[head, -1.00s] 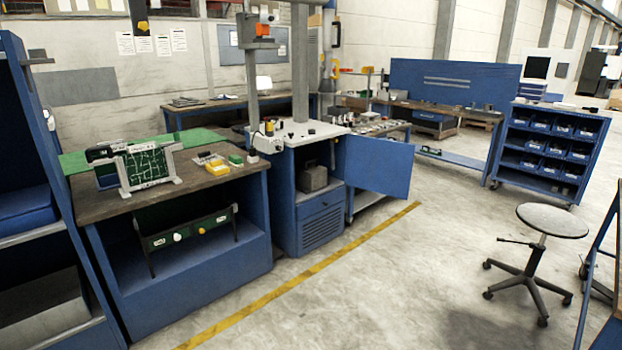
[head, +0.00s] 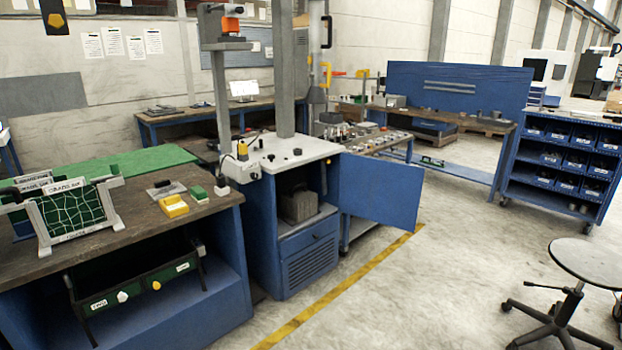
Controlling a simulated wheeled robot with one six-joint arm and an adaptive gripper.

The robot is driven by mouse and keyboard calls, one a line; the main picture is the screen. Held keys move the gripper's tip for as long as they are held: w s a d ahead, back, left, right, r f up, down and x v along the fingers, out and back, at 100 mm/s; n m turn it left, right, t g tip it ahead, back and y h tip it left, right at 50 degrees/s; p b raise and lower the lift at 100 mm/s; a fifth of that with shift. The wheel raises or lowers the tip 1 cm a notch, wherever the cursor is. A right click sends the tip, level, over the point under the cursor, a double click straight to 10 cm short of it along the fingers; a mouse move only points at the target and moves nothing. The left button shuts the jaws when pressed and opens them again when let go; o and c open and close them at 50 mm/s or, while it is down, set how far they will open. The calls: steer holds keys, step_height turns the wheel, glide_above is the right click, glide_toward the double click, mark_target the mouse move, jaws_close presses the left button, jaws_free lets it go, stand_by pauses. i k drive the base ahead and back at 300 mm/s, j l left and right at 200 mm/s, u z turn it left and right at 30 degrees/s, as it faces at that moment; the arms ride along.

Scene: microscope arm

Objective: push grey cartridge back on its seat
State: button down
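A grey block (head: 298,205) sits inside the open cabinet (head: 305,255) below the white top; I take it for the grey cartridge but cannot be sure. It stands on a shelf above a blue drawer and looks upright. Its seat cannot be made out at this distance. The blue cabinet door (head: 380,190) stands open to the right. My gripper is not in view.
A stool (head: 588,265) is at right. Concrete floor (head: 430,290) is clear between the cabinet and stool.

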mark_target(298, 203)
steer(key=i+l, duration=0.1)
steer(key=i, duration=2.15)
steer(key=i+u, duration=0.3)
steer(key=i, duration=0.15)
steer(key=i+l+u, duration=0.1)
steer(key=i+u, duration=0.15)
steer(key=i, duration=0.2)
steer(key=i+l+u, duration=0.6)
steer(key=i, duration=0.2)
steer(key=i+l+u, duration=0.15)
steer(key=i, duration=0.4)
